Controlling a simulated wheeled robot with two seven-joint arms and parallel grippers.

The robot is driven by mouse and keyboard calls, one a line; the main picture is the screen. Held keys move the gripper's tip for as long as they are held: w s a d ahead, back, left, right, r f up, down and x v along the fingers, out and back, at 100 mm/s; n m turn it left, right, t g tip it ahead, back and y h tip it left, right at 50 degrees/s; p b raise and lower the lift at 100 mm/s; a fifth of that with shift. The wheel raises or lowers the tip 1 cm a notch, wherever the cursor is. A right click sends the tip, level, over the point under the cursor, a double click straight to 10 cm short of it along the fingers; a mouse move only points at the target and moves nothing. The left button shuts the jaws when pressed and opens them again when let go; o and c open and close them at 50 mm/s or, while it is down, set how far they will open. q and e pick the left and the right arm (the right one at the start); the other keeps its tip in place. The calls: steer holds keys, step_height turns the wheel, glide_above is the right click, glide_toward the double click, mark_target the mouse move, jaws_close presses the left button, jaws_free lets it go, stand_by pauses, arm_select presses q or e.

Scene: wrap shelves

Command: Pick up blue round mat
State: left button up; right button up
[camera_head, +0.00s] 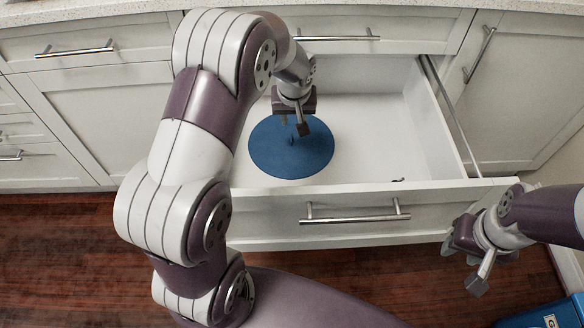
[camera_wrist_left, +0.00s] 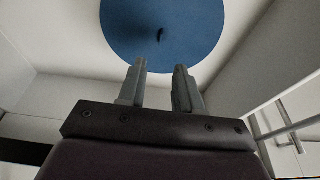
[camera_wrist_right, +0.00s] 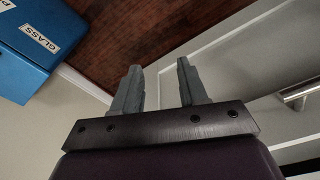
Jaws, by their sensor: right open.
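The blue round mat (camera_head: 291,158) lies flat on the white floor of an open drawer (camera_head: 390,150). It also shows in the left wrist view (camera_wrist_left: 160,35), with a small dark mark or raised spot near its middle. My left gripper (camera_head: 295,128) is inside the drawer over the far part of the mat, pointing down, with its fingers (camera_wrist_left: 160,75) apart and nothing between them. I cannot tell the exact height above the mat. My right gripper (camera_head: 467,268) is outside the drawer, at its front right, open and empty; its spread fingers show in the right wrist view (camera_wrist_right: 157,85).
The drawer front has a bar handle (camera_head: 355,216), and a metal rail (camera_head: 450,115) runs along its right side. A small dark item (camera_head: 398,180) lies near the front wall. A blue bin (camera_head: 545,313) labelled in the right wrist view (camera_wrist_right: 35,45) stands at the lower right.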

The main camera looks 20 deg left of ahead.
arm_select(q)
steer(key=b, duration=0.3)
glide_above(291, 138)
steer(key=s+d, duration=0.1)
steer(key=s, duration=0.1)
step_height(291, 138, down, 9)
steer(key=shift+w+d+f, duration=0.1)
steer(key=b+x, duration=0.3)
steer(key=x, duration=0.2)
steer(key=shift+w, duration=0.1)
arm_select(e)
step_height(291, 138, down, 7)
arm_select(q)
jaws_close()
